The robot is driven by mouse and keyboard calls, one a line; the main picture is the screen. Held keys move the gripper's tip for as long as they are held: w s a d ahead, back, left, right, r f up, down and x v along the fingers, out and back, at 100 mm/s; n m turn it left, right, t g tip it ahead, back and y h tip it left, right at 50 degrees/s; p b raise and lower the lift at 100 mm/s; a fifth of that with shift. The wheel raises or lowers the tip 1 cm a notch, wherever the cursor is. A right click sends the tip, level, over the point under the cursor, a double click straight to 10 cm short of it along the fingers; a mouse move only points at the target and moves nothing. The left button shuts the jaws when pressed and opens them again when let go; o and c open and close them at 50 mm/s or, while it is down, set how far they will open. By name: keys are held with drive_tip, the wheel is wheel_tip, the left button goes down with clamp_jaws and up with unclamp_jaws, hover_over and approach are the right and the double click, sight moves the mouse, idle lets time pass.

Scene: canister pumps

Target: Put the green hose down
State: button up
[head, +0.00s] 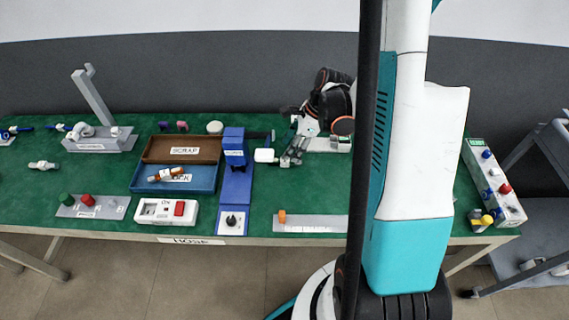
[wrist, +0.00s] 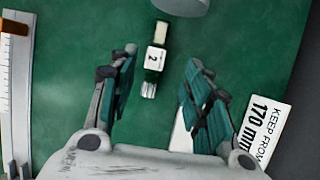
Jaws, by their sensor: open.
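My gripper (wrist: 160,92) is open, with its two teal-padded fingers wide apart and nothing between them touching either one. A small fitting (wrist: 154,58) with a pale end, a white tag marked 2 and a ribbed metal end lies between and just beyond the fingertips in the wrist view. A dark green part shows beside its tag; I cannot tell whether this is the green hose. In the head view my gripper (head: 291,156) is low over the green mat, right of the blue fixture (head: 236,185). No long green hose stands out against the mat.
A ruled grey strip (head: 318,224) with an orange block (head: 282,215) lies at the front edge. A "keep from 170 mm" plate (wrist: 268,128) is right of my gripper. Brown and blue trays (head: 210,150) stand left of the fixture. My column hides part of the table.

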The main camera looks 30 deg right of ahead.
sight(285, 162)
drive_tip(key=x, duration=0.1)
drive_tip(key=b+x, duration=0.1)
drive_tip(key=x, duration=0.1)
drive_tip(key=b+x, duration=0.1)
drive_tip(key=x, duration=0.1)
drive_tip(key=shift+s+a, duration=0.15)
drive_tip(key=shift+s, duration=0.1)
clamp_jaws()
